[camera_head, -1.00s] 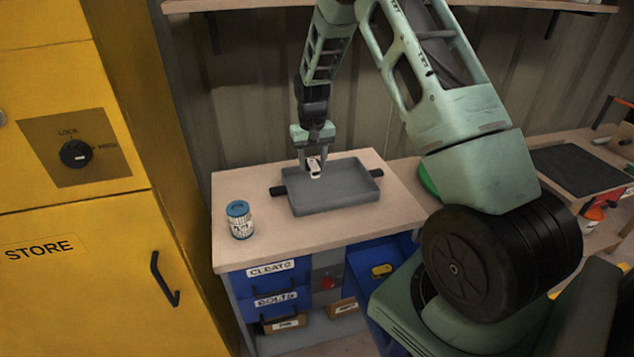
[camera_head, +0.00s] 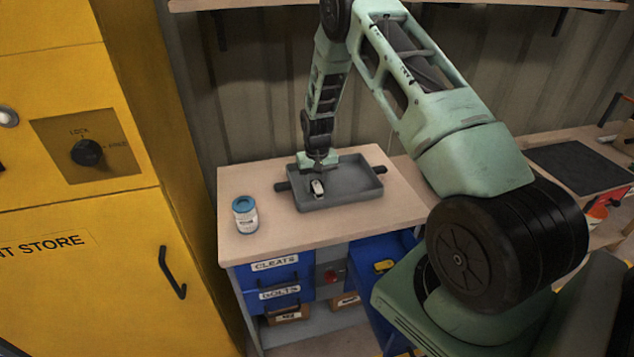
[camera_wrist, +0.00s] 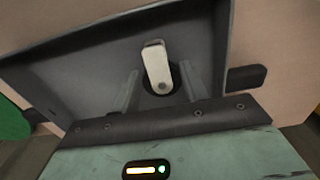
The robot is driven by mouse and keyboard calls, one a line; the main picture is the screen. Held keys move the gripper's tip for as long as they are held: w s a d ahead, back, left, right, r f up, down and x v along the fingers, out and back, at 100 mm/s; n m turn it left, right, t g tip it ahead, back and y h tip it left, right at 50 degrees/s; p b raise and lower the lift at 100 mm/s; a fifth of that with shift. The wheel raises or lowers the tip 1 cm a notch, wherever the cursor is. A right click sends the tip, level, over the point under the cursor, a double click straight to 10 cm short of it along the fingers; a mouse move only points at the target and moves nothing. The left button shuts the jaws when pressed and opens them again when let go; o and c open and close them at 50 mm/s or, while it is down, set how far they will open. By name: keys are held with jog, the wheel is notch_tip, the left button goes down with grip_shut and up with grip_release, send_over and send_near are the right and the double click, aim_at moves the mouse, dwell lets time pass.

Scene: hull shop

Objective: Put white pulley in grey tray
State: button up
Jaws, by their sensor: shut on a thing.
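The white pulley (camera_head: 317,188) is a small white piece with a dark part, low inside the grey tray (camera_head: 350,193). In the wrist view the white pulley (camera_wrist: 158,68) stands out between the finger pads, over the tray's floor (camera_wrist: 95,70). My gripper (camera_head: 318,178) is down inside the tray, toward its left half, and shut on the pulley. In the wrist view my gripper (camera_wrist: 160,88) has a finger on each side of the pulley's dark lower part. I cannot tell whether the pulley touches the tray floor.
The tray has dark handles at both ends and stands on a pale wooden bench top (camera_head: 285,230). A blue-lidded jar (camera_head: 245,215) stands left of the tray. A yellow store cabinet (camera_head: 80,220) is at the left. The bench between jar and tray is clear.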

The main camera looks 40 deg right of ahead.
aim_at(317, 185)
jog(key=shift+f, duration=0.2)
jog(key=o, duration=1)
notch_tip(317, 185, up, 12)
jog(key=b, duration=0.3)
jog(key=s+a+r+n, duration=0.1)
jog(key=a+r+n, duration=0.15)
jog(key=a, duration=0.55)
jog(key=s+a+r+n, duration=0.15)
jog(key=a+r, duration=0.25)
jog(key=a, duration=0.4)
jog(key=s+a+r+n+y, duration=0.1)
jog(key=s+a+r+n, duration=0.25)
jog(key=s+a, duration=0.8)
jog(key=s+a+r+n, duration=0.1)
jog(key=s+a, duration=0.3)
jog(key=s, duration=0.5)
jog(key=s+a+r+n, duration=0.1)
jog(key=s+a+n, duration=0.3)
jog(key=s, duration=0.5)
jog(key=shift+s+r, duration=0.3)
jog(key=shift+s, duration=0.1)
